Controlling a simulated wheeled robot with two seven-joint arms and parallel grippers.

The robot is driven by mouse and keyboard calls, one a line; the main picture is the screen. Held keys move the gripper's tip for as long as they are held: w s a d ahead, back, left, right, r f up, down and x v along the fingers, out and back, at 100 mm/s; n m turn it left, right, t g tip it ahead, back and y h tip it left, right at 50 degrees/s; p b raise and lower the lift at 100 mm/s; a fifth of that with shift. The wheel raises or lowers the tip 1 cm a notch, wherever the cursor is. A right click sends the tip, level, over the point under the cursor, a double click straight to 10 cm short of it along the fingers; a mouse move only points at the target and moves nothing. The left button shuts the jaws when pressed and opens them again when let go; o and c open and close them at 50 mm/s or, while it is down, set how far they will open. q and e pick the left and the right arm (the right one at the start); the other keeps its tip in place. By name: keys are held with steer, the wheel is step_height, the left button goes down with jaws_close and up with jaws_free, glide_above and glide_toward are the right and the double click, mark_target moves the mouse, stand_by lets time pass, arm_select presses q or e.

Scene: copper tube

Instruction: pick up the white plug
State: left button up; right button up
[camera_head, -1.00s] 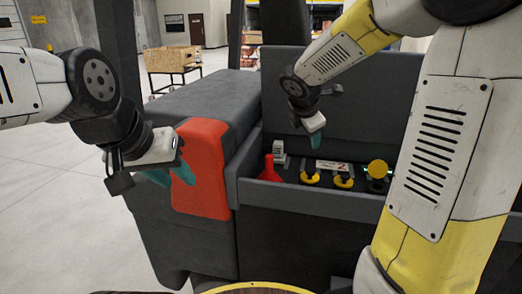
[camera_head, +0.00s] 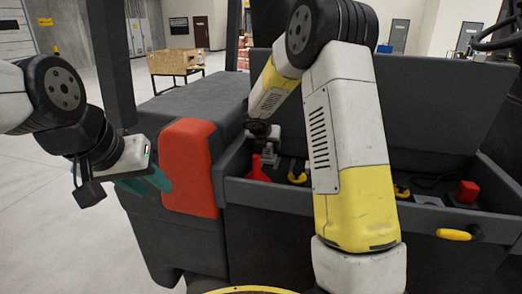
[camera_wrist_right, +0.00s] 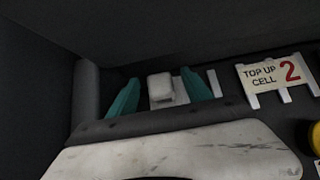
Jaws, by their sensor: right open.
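The white plug (camera_wrist_right: 160,88) is a small pale block in the right wrist view, near the compartment wall. My right gripper (camera_wrist_right: 161,100) is open, with one teal finger on each side of the plug; I cannot tell if either touches it. In the head view my right gripper (camera_head: 265,136) is low inside the left end of the open compartment, its fingers hard to make out and the plug not clearly distinguishable there. My left gripper (camera_head: 146,183) is open and empty, beside the red panel (camera_head: 188,170) outside the compartment.
A red funnel (camera_head: 257,170) stands beside my right gripper. A "TOP UP CELL 2" sign (camera_wrist_right: 271,73) is right of the plug. Yellow caps (camera_head: 298,178) and a red block (camera_head: 467,191) lie further right. Dark walls (camera_head: 231,190) bound the compartment.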

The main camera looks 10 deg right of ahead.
mark_target(267, 149)
steer(key=shift+w+d+f, duration=0.1)
steer(key=shift+w+f, duration=0.05)
steer(key=shift+w, duration=0.05)
jaws_close()
stand_by(0.3)
steer(key=shift+r, duration=0.75)
steer(key=s, duration=0.1)
steer(key=s+a, duration=0.2)
steer(key=s, duration=0.1)
steer(key=shift+f, duration=0.15)
step_height(267, 149, up, 14)
steer(key=shift+d, duration=0.2)
steer(key=shift+w, duration=0.15)
